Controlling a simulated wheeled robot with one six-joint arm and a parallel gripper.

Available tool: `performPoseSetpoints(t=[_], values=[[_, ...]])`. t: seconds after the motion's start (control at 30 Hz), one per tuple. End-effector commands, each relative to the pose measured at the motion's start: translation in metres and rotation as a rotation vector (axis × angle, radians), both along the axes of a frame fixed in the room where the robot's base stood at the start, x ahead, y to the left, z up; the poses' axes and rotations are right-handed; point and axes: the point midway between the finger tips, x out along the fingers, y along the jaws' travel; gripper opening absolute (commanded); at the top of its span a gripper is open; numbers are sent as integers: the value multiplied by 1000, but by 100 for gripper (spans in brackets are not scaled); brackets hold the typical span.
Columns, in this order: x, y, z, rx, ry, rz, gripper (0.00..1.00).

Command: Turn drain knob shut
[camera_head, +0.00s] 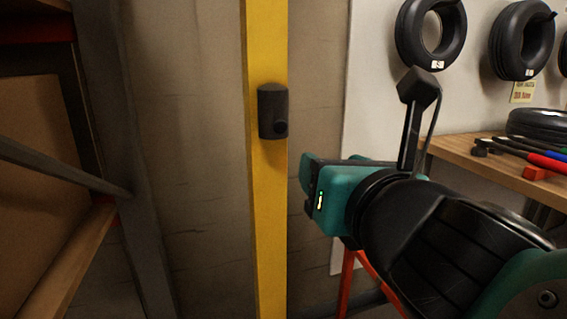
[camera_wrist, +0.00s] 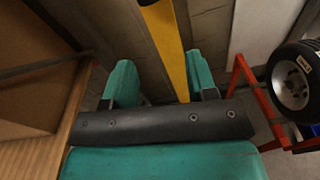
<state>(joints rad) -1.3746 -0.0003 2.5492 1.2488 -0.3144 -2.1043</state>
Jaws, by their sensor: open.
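I cannot tell for sure that this is the drain knob; no other knob shows clearly. My gripper (camera_head: 309,184) is in the head view, lower and to the right of the box, apart from it. In the wrist view my gripper (camera_wrist: 163,80) has its two teal fingers spread with nothing between them. The yellow post (camera_wrist: 168,45) shows beyond the fingers, with a dark bit at the top edge.
A grey metal rack (camera_head: 105,150) with wooden shelves stands at left. At right are a wooden bench (camera_head: 485,165) with tools and tyres (camera_head: 430,35) hung on a white panel. An orange-red frame with a tyre (camera_wrist: 293,78) stands at right in the wrist view.

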Motion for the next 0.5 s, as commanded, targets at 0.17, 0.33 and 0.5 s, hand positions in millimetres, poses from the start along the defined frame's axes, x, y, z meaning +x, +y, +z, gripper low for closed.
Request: performPoseSetpoints(t=[0.17, 0.33, 0.5], values=[[-6, 12, 11, -109, -111, 42, 52], [9, 15, 17, -115, -114, 37, 52], [27, 20, 17, -115, -110, 36, 52]])
